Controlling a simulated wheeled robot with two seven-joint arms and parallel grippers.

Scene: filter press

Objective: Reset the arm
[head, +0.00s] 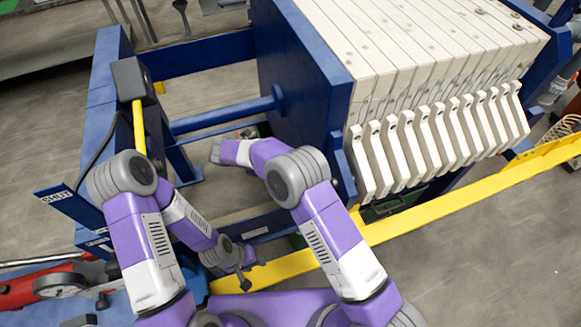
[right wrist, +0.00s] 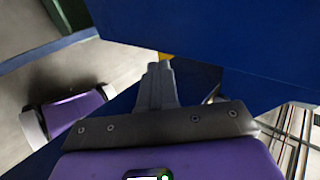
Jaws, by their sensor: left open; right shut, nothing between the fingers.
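The filter press stands ahead, with a blue end panel (head: 305,75) and a stack of white plates (head: 410,45) behind it. My left arm is folded at the left, and its gripper (head: 244,280) hangs open and empty near the yellow rail (head: 400,228). My right arm is bent, with its forearm pointing left in front of the blue panel. Its gripper is hard to make out in the head view. In the right wrist view the right gripper (right wrist: 160,70) is shut and empty, its fingers pointing toward a blue surface (right wrist: 230,40); contact cannot be told.
A black box (head: 130,80) with a yellow lever (head: 139,128) sits on the blue frame at the left, near a plate reading SHUT (head: 56,197). A blue bar (head: 220,120) runs to the panel. Red equipment (head: 30,288) stands lower left. Floor (head: 490,260) is clear at lower right.

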